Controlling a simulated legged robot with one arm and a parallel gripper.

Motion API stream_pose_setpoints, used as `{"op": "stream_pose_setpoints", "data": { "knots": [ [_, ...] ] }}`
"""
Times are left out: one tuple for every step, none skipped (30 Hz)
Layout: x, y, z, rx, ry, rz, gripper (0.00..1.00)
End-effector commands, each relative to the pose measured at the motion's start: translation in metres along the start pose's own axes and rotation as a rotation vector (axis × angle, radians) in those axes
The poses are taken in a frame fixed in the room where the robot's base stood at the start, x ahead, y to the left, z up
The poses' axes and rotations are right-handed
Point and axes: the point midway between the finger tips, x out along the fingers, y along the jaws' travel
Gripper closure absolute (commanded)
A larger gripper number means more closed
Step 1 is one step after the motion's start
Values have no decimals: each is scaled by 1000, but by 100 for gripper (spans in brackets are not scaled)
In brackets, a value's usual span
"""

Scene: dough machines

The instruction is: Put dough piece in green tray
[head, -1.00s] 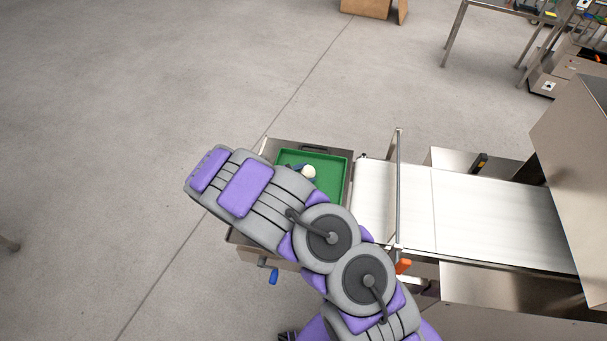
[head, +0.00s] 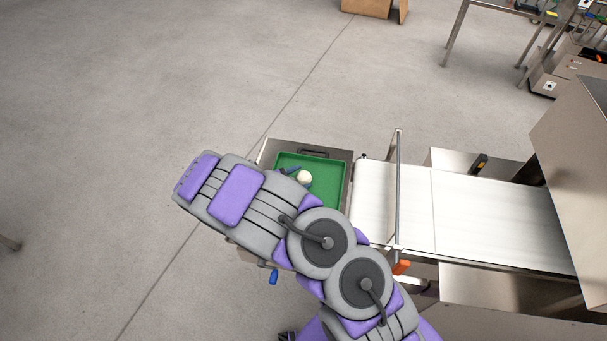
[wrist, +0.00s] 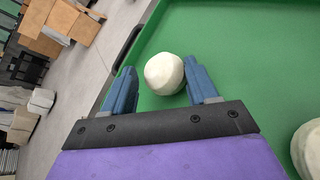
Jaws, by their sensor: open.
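A round off-white dough piece (wrist: 164,74) sits between the two blue fingers of my gripper (wrist: 159,68) in the wrist view. The same dough piece (head: 305,178) appears over the green tray (head: 335,172) in the head view, beside a blue fingertip (head: 290,170). It seems to be on the tray floor. A second pale dough piece (wrist: 311,150) shows at the right edge of the wrist view. My arm hides the tray's near left part in the head view.
The tray lies in a metal holder at the left end of a white conveyor belt (head: 480,205). A thin metal frame (head: 398,190) stands across the belt. A large metal machine (head: 575,180) is at right. Open floor lies left and behind.

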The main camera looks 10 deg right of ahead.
Motion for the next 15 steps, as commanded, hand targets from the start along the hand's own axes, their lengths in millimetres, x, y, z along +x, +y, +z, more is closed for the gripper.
{"op": "stream_pose_setpoints", "data": {
  "knots": [
    [-15, 3, 1, 0, 0, 7, 42],
    [-22, 3, 1, -1, 0, 9, 42],
    [-31, 3, 2, -1, -1, 9, 42],
    [-38, 3, 2, -2, -1, 9, 42],
    [-44, 3, 2, -2, -1, 9, 42],
    [-52, 3, 2, -1, -1, 9, 42],
    [-57, 3, 2, -1, -1, 10, 42],
    [-62, 3, 2, -1, -1, 10, 42],
    [-68, 2, 2, -1, -1, 9, 42],
    [-72, 3, 2, -1, -2, 9, 42],
    [-76, 3, 2, 0, -1, 9, 42],
    [-81, 3, 3, 1, -2, 9, 42],
    [-83, 3, 3, 1, -2, 9, 42],
    [-85, 3, 3, 1, -2, 9, 42],
    [-88, 2, 3, 2, -2, 8, 42]
  ]
}}
